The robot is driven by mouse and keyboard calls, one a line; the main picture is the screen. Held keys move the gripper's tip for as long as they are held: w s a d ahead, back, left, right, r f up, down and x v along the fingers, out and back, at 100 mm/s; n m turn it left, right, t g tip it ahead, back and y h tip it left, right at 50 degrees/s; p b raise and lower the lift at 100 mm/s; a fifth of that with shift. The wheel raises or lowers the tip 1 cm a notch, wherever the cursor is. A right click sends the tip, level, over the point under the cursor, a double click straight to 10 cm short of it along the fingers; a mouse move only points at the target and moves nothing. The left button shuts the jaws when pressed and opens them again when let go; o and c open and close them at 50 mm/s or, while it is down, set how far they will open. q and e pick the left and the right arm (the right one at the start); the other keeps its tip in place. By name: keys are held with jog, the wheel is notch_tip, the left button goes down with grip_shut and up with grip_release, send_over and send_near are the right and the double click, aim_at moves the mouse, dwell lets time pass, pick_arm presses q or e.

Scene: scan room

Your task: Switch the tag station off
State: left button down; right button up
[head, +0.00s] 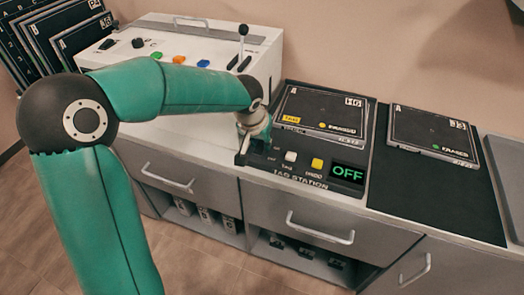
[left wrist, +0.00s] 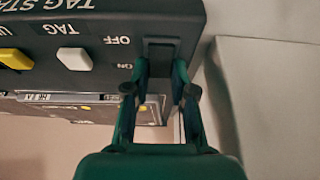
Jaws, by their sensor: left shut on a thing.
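The tag station (head: 318,187) is a dark panel on the cabinet top, with a white TAG button (head: 290,156), a yellow UNDO button (head: 317,164) and a display (head: 347,173) reading OFF in green. My left gripper (head: 243,146) is at its left end, over the slot of the ON/OFF switch. In the left wrist view my left gripper (left wrist: 161,68) straddles the dark switch slot (left wrist: 162,47), beside the OFF and ON labels. It is shut on the switch handle, which is mostly hidden between the fingers. My right gripper is out of view.
A tagged black cassette (head: 322,109) lies behind the station's buttons. Another cassette (head: 436,133) marked ERASED lies on a dark mat to the right. A white machine (head: 190,50) with coloured buttons and a black-knobbed lever (head: 243,30) stands behind my arm. A cassette rack (head: 52,40) is at the far left.

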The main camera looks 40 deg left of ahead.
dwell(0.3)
pick_arm(q)
jog(key=c, duration=1)
grip_release()
jog(key=shift+o, duration=0.2)
jog(key=v, duration=1.2)
jog(key=shift+s, duration=0.15)
jog(key=shift+f, duration=0.15)
